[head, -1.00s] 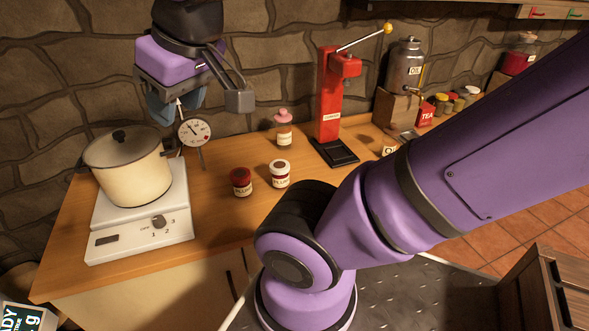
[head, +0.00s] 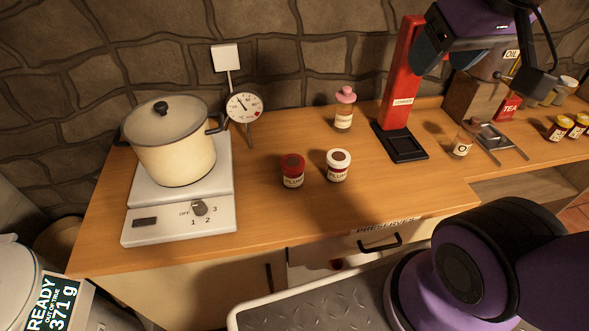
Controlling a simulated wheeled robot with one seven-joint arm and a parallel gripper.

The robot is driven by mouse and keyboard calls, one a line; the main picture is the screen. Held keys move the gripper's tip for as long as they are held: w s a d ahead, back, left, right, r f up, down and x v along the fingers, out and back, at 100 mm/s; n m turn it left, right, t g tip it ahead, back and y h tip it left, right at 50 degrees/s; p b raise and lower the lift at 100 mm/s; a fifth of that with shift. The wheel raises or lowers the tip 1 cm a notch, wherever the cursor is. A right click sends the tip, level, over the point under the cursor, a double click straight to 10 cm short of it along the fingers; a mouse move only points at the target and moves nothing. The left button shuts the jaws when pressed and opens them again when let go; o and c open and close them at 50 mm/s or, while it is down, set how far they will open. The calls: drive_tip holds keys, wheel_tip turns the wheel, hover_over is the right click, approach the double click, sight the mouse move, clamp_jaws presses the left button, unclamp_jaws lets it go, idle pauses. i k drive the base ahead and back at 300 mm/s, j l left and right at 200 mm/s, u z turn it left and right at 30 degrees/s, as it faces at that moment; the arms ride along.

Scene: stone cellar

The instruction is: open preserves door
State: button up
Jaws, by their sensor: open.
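The preserves door is a pale front under the counter edge, with a strip reading PRESERVES (head: 388,226) and a dark bar handle (head: 380,244) below it. Its lower part is hidden by my own body, and I cannot tell whether it stands shut or ajar. My gripper (head: 447,58) is at the upper right, open and with nothing seen in it. It is in front of the red press, high above the counter and well apart from the handle.
Two plum jars (head: 293,170) and a pink-topped bottle (head: 344,108) stand on the counter. A cream pot (head: 172,140) sits on the white hotplate (head: 140,222) at left. The red press (head: 401,80) is at the back. The counter's front middle is clear.

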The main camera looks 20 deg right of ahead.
sight(199, 296)
drive_tip(key=u, duration=1.25)
